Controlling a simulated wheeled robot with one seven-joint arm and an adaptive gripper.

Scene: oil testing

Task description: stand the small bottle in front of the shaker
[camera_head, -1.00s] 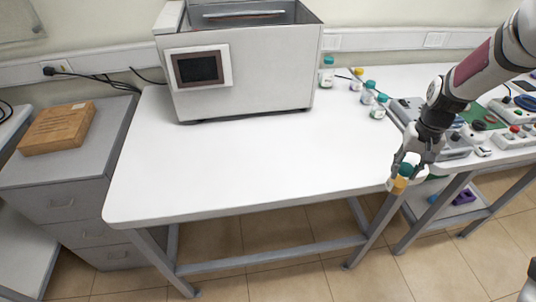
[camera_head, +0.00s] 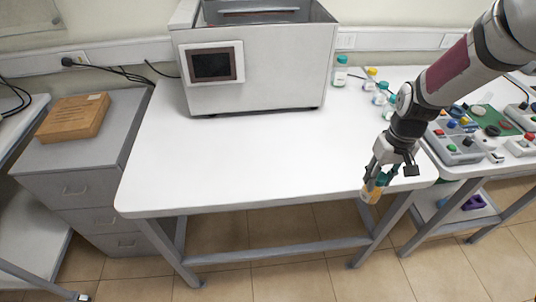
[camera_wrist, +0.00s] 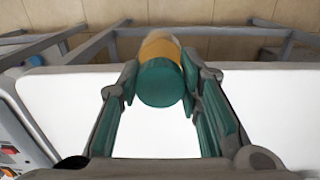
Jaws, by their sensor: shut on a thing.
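My gripper (camera_head: 376,180) is shut on a small bottle (camera_head: 370,194) with a teal cap and an amber body. It holds the bottle at the front right edge of the white table. In the wrist view the bottle (camera_wrist: 160,75) sits between the two fingers, its cap towards the camera. The shaker (camera_head: 258,75) is the big light-grey box with a dark screen at the back of the table, left of and behind my gripper. Its top is open.
The white table (camera_head: 235,160) is clear in front of the shaker. Several small bottles, one a teal-capped bottle (camera_head: 340,72), stand right of the shaker. A grey control box (camera_head: 455,140) is at the right. A wooden box (camera_head: 73,117) lies on the left cabinet.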

